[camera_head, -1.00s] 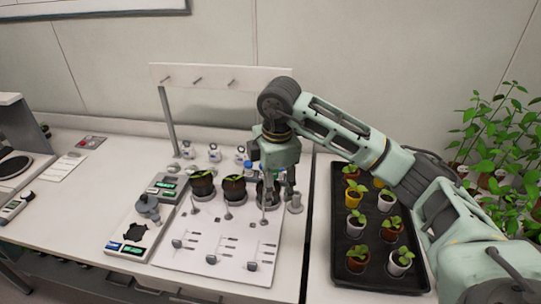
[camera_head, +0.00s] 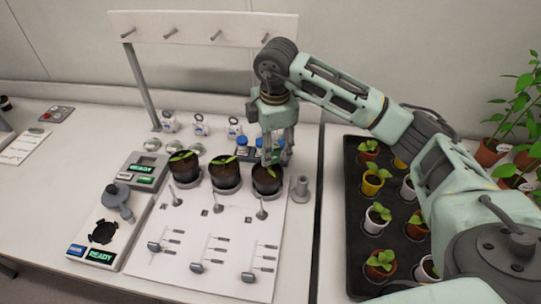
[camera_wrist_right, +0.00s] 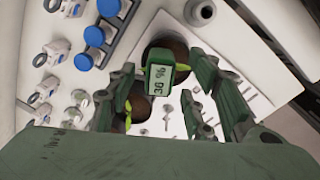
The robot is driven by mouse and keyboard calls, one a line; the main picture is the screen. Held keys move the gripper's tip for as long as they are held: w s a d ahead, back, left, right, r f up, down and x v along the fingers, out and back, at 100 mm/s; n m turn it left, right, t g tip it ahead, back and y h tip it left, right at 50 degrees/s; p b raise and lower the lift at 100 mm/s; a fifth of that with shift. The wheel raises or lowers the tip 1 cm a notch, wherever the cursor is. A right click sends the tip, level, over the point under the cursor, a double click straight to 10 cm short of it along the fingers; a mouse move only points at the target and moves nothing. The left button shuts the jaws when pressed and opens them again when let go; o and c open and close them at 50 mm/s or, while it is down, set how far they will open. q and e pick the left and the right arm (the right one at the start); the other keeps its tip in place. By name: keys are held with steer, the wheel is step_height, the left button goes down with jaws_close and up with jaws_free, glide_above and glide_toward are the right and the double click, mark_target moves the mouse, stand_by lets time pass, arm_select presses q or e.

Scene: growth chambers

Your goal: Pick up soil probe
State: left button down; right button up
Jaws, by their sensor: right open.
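The soil probe (camera_wrist_right: 167,78), a green head with a small screen reading about "36 %", shows in the right wrist view between the spread fingers of my right gripper (camera_wrist_right: 168,92). Its lower part is hidden, and I see no finger closed on it. In the head view my right gripper (camera_head: 276,152) points down just above and behind the rightmost dark plant pot (camera_head: 267,181), and hides the probe. The pot also shows in the right wrist view (camera_wrist_right: 166,52), beneath the probe. My left gripper is out of view.
Two more dark pots (camera_head: 225,175) stand to the left on the white board (camera_head: 190,240), with small tools in front. Blue-capped bottles (camera_head: 242,142) stand close behind the gripper. A grey metal holder (camera_head: 300,188) is right of the pots. A black seedling tray (camera_head: 358,255) lies farther right.

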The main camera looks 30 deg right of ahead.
mark_target(272, 156)
steer(key=shift+f, duration=0.4)
steer(key=f+p, duration=0.1)
steer(key=f, duration=0.1)
steer(key=f+p, duration=0.1)
steer(key=shift+w+d+f, duration=0.1)
steer(key=shift+w+f, duration=0.1)
steer(key=shift+f, duration=0.2)
steer(key=shift+w+f+p, duration=0.1)
steer(key=shift+f+p, duration=0.25)
steer(key=shift+f, duration=0.25)
jaws_close()
